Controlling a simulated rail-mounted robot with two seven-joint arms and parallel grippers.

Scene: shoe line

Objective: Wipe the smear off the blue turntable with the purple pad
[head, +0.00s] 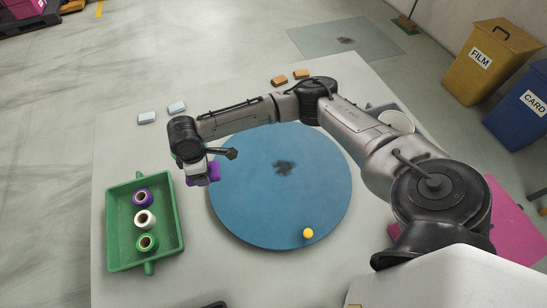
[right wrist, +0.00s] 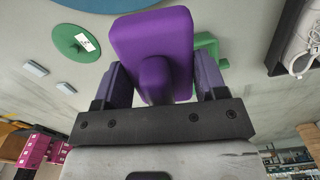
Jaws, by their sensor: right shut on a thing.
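The blue turntable (head: 255,215) lies in the middle of the table, with a dark smear (head: 286,168) near its centre, slightly above. A yellow knob or ball (head: 308,233) sits near its front edge. My right gripper (head: 205,174) reaches over from the right to the turntable's left edge. It is shut on the handle of the purple pad (head: 214,170). In the right wrist view the pad (right wrist: 152,38) sits between the two fingers, and part of the turntable (right wrist: 105,4) shows at the top. The pad is apart from the smear. My left gripper is not in view.
A green tray (head: 113,225) with purple, white and green spools stands at the left. Pale blocks (head: 177,107) and orange blocks (head: 301,74) lie along the back edge. A pink mat (head: 515,229) is at the right. Bins (head: 490,58) stand on the floor beyond.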

